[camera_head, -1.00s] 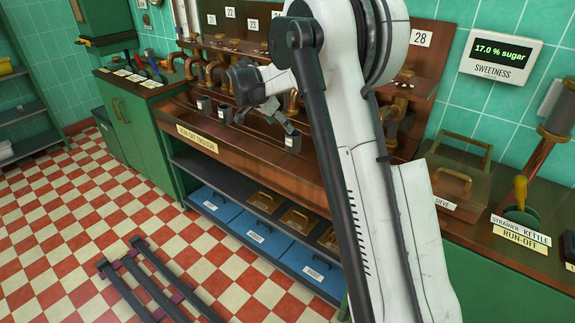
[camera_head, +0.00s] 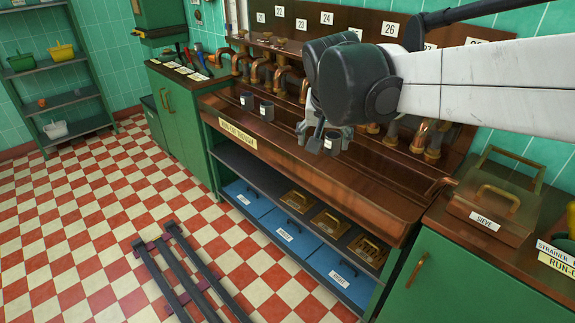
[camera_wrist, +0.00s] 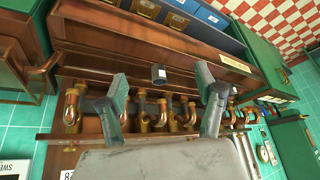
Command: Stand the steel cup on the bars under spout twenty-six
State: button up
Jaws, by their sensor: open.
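A small dark steel cup (camera_head: 333,143) with a pale label stands on the copper trough bench, below the row of spouts. Two similar cups, one (camera_head: 247,100) and another (camera_head: 267,110), stand to its left. My gripper (camera_head: 311,138) is open, its fingers just left of and partly in front of the right-hand cup. In the wrist view a cup (camera_wrist: 159,74) shows between the spread fingers (camera_wrist: 161,88), apart from both. The number plate 26 (camera_head: 390,29) is on the back panel. My arm hides much of the spouts below it, and I cannot make out the bars there.
Copper spouts (camera_head: 283,80) line the back of the bench. A sieve box (camera_head: 492,205) stands at the right. Blue and brass boxes fill the shelf below. Dark rails (camera_head: 180,275) lie on the checkered floor. The trough front right of the cup is clear.

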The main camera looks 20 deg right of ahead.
jog(key=s+a+f+n+t+y, duration=0.1)
jog(key=s+a+f+n, duration=0.1)
jog(key=s, duration=0.6)
jog(key=s+a+f+n+t+y, duration=0.1)
jog(key=s+a+f+n, duration=0.2)
jog(key=s, duration=0.6)
jog(key=shift+a+f, duration=0.35)
jog(key=shift+f, duration=0.15)
dwell(1.0)
